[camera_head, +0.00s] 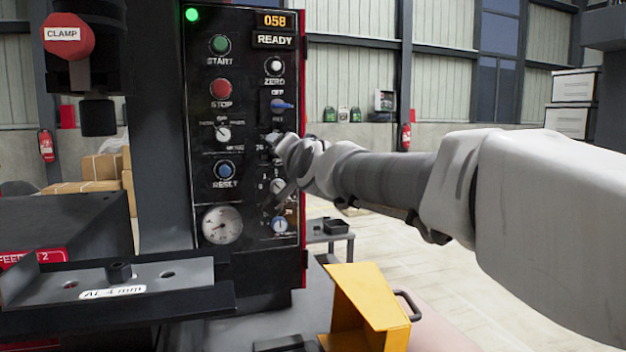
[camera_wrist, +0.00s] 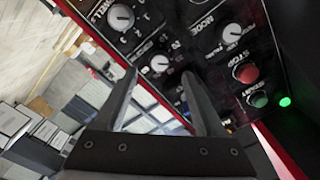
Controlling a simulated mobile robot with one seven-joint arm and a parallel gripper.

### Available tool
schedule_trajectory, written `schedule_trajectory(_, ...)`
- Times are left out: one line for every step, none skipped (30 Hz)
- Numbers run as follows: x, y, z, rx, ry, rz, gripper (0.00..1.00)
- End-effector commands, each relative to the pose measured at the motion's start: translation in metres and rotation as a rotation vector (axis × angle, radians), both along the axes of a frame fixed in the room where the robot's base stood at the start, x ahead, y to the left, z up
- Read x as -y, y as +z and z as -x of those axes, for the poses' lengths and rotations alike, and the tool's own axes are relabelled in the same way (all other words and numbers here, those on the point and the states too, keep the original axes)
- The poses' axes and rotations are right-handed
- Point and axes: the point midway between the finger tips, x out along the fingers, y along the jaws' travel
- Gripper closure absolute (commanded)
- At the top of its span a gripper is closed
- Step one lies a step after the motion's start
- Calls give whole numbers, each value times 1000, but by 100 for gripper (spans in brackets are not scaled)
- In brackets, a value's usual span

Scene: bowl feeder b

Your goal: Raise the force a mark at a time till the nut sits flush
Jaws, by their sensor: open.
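The black control panel (camera_head: 251,95) shows 058 on its orange display (camera_head: 275,21) and READY below. My gripper (camera_head: 278,166) is at its right column of knobs, hiding some of them. In the wrist view my gripper (camera_wrist: 160,75) is open, with a small round knob (camera_wrist: 160,63) showing between the fingertips. Its label is too blurred to read surely, and I cannot tell contact. The plate marked AL 4 mm (camera_head: 190,272) lies at the lower left, with a dark cylindrical piece, perhaps the nut (camera_head: 120,272), standing up from it. The dark press head (camera_head: 98,115) is well above it.
The panel also bears a green START button (camera_head: 220,44), a red STOP button (camera_head: 221,88), a blue RESET button (camera_head: 224,170) and a gauge (camera_head: 222,224). A yellow box-like piece (camera_head: 370,295) with a handle stands below my arm. Open floor lies to the right.

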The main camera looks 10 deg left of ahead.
Motion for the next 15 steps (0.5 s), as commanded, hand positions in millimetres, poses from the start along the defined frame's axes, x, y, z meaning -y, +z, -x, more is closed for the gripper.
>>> schedule_trajectory(3,-5,5,4,-1,0,28)
schedule_trajectory(5,-5,8,4,-1,0,28)
schedule_trajectory(6,-5,13,4,-1,0,28)
schedule_trajectory(8,-5,16,4,-1,0,28)
schedule_trajectory(9,-5,19,4,-1,-1,28)
schedule_trajectory(11,-5,23,4,-1,-1,28)
schedule_trajectory(13,-5,26,3,-1,1,28)
schedule_trajectory(12,-1,28,3,1,2,28)
schedule_trajectory(12,0,32,2,4,3,28)
schedule_trajectory(12,0,34,3,4,5,28)
schedule_trajectory(13,-1,36,3,4,5,28)
schedule_trajectory(15,-1,39,3,4,5,28)
schedule_trajectory(16,0,41,2,4,5,28)
schedule_trajectory(17,0,43,3,4,4,28)
schedule_trajectory(19,0,46,2,4,3,28)
